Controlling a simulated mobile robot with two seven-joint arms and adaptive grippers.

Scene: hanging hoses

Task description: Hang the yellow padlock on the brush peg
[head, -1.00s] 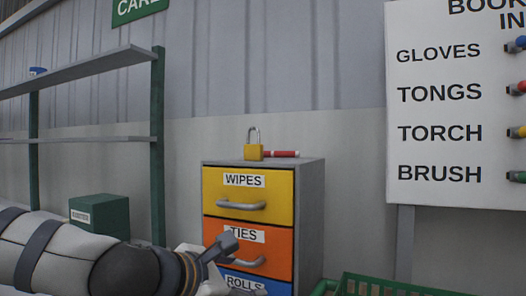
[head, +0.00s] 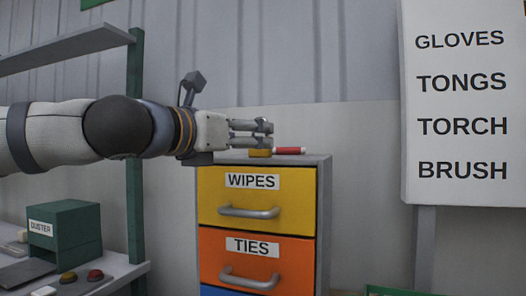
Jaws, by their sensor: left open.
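The yellow padlock (head: 260,153) stands on top of the drawer cabinet (head: 324,188). Only the lower part of its yellow body shows; its shackle is hidden behind my fingers. My left gripper (head: 266,133) is open at the padlock's height, its fingers pointing right and overlapping the shackle area. I cannot tell whether the fingers touch it. The board (head: 462,100) at the right carries the label BRUSH (head: 462,170); the pegs are out of frame. My right gripper is not in view.
The wall between cabinet and board is clear.

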